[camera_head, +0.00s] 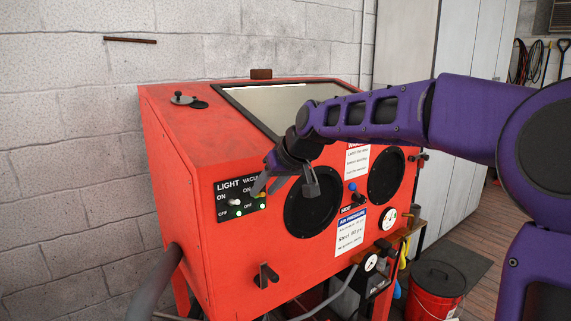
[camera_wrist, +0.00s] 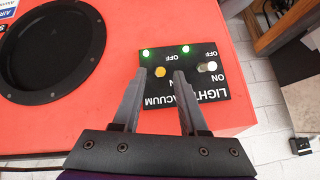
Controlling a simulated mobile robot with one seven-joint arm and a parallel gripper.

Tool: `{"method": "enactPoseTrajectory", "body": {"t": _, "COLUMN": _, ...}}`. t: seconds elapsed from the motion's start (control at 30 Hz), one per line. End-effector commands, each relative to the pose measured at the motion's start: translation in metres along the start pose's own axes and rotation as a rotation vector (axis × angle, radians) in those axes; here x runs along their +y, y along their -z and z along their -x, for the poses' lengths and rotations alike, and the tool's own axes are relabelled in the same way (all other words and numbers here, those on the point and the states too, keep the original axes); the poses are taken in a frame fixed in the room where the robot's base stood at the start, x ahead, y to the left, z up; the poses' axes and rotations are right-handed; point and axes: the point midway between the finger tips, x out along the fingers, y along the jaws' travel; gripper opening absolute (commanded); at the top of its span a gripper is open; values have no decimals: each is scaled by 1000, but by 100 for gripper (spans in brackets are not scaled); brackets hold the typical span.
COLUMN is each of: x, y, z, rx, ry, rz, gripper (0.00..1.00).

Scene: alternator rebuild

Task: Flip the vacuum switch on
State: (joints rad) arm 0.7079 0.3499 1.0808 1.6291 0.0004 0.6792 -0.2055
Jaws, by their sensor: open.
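The black switch panel (camera_head: 227,188) is on the left of the red cabinet's front; in the wrist view the panel (camera_wrist: 240,90) appears upside down. The vacuum switch (camera_wrist: 160,72) has a yellow tip and shows between my two fingertips in that view. In the head view its yellow tip (camera_head: 262,194) is close by my left fingertip. My gripper (camera_head: 284,190) is open and empty in front of the panel. I cannot tell whether a finger touches the switch. The light switch (camera_wrist: 208,66) is white, beside it. Green lamps (camera_wrist: 185,48) glow near both OFF labels.
The red cabinet (camera_head: 180,140) has two round black ports (camera_head: 311,208) and a sloped window (camera_head: 275,105). A blue-tipped control (camera_head: 352,187) and gauges (camera_head: 388,218) are to the right of the panel. A red bucket (camera_head: 432,300) stands on the floor.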

Motion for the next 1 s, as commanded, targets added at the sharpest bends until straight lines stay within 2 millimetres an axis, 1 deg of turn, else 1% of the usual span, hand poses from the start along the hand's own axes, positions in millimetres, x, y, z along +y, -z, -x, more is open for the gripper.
{"method": "enactPoseTrajectory", "body": {"t": 0.03, "x": 2, "y": 0, "z": 8, "rx": 3, "ry": -5, "rz": -2, "gripper": 42}}
{"method": "enactPoseTrajectory", "body": {"t": 0.2, "x": 2, "y": 0, "z": 39, "rx": 3, "ry": -7, "rz": -3, "gripper": 42}}
{"method": "enactPoseTrajectory", "body": {"t": 0.5, "x": 2, "y": 0, "z": 89, "rx": 1, "ry": -10, "rz": -3, "gripper": 42}}
{"method": "enactPoseTrajectory", "body": {"t": 0.83, "x": 1, "y": 0, "z": 137, "rx": 0, "ry": -6, "rz": 0, "gripper": 42}}
{"method": "enactPoseTrajectory", "body": {"t": 1.0, "x": 0, "y": 0, "z": 154, "rx": -1, "ry": -2, "rz": 0, "gripper": 42}}
